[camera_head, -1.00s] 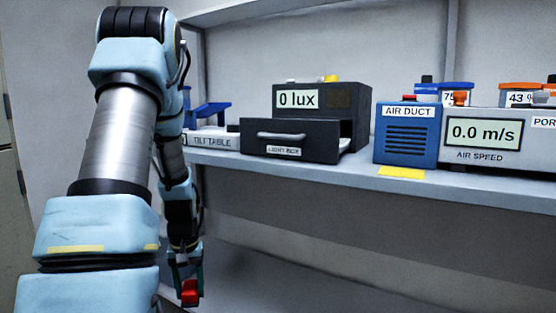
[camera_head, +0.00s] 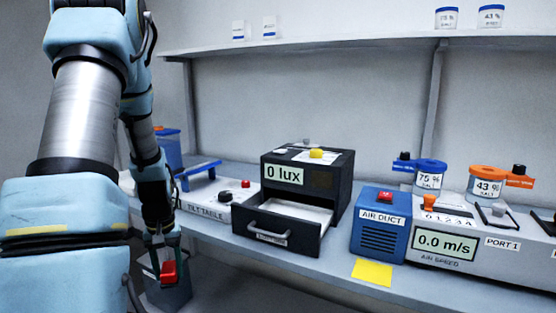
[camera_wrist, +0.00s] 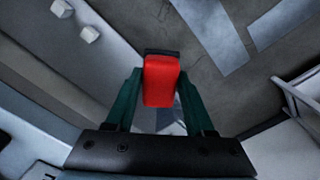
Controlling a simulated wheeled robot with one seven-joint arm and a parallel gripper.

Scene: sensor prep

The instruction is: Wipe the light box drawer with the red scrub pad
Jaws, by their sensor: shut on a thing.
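My gripper (camera_head: 166,262) is shut on the red scrub pad (camera_head: 168,272), low in front of the shelf and left of the light box. In the wrist view the red scrub pad (camera_wrist: 160,82) sits between the two dark green fingers of my gripper (camera_wrist: 160,95), with a dark strip at its far end. The black light box (camera_head: 335,180) reads 0 lux. Its drawer (camera_head: 262,238) is pulled out toward the front and shows a pale inner floor. The pad is apart from the drawer.
The tilt table (camera_head: 224,206) is left of the light box. The blue air duct box (camera_head: 380,240) is to its right, with a yellow note (camera_head: 372,273) before it. The air speed unit (camera_head: 445,246) stands farther right. An upper shelf (camera_head: 340,43) runs above.

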